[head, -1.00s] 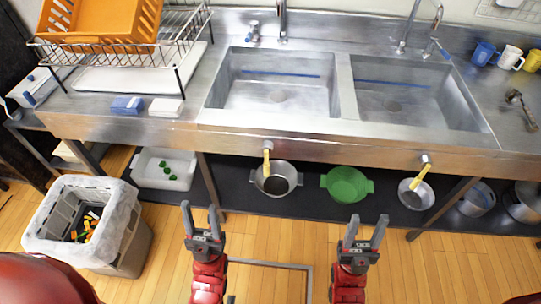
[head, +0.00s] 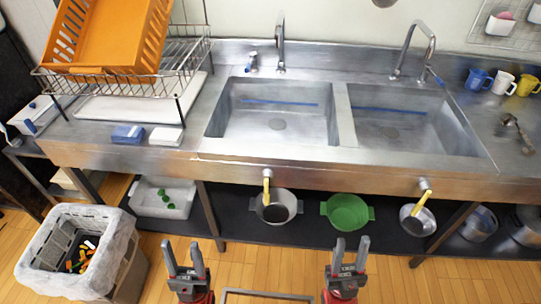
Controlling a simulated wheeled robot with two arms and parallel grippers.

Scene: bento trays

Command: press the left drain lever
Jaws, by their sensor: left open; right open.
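The left drain lever (head: 266,188) is a yellow handle hanging from a round metal fitting on the sink's front panel, below the left basin (head: 277,122). A similar yellow right drain lever (head: 422,201) hangs below the right basin (head: 395,128). My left gripper (head: 185,258) is open and empty, low in the view, to the left of the left lever and nearer to me. My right gripper (head: 348,253) is open and empty, to the right of the left lever and also nearer to me. Neither gripper touches a lever.
Under the counter, a shelf (head: 310,232) holds a grey pot (head: 288,203), a green colander (head: 348,212) and metal bowls. A lined waste bin (head: 112,278) stands at the lower left. An orange crate (head: 135,50) sits in the dish rack (head: 185,62). The floor ahead is clear.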

